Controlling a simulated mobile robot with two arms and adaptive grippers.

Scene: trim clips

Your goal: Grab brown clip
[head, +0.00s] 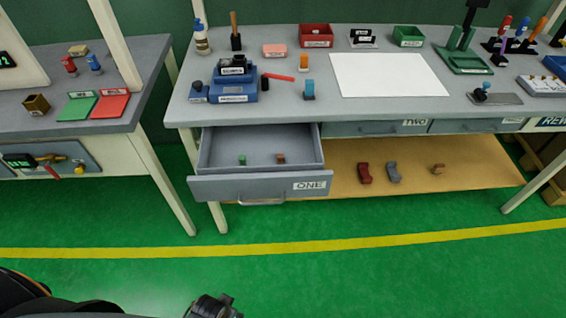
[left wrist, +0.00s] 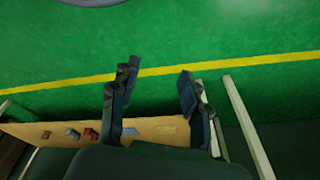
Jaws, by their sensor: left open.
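A small brown clip (head: 280,158) lies in the open grey drawer (head: 258,189) labelled ONE, right of a small green clip (head: 242,160). My left gripper (head: 213,306) shows at the bottom edge of the head view, over the floor and well in front of the drawer. In the left wrist view my left gripper (left wrist: 156,77) has its two fingers spread, with nothing between them. I cannot make out the drawer's brown clip in that view. My right gripper is not in view.
Below the bench, a wooden shelf (head: 400,193) holds a dark red clip (head: 365,173), a grey clip (head: 393,172) and a tan clip (head: 438,168). A closed drawer (head: 375,128) labelled TWO sits right of the open one. The green floor in front is clear.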

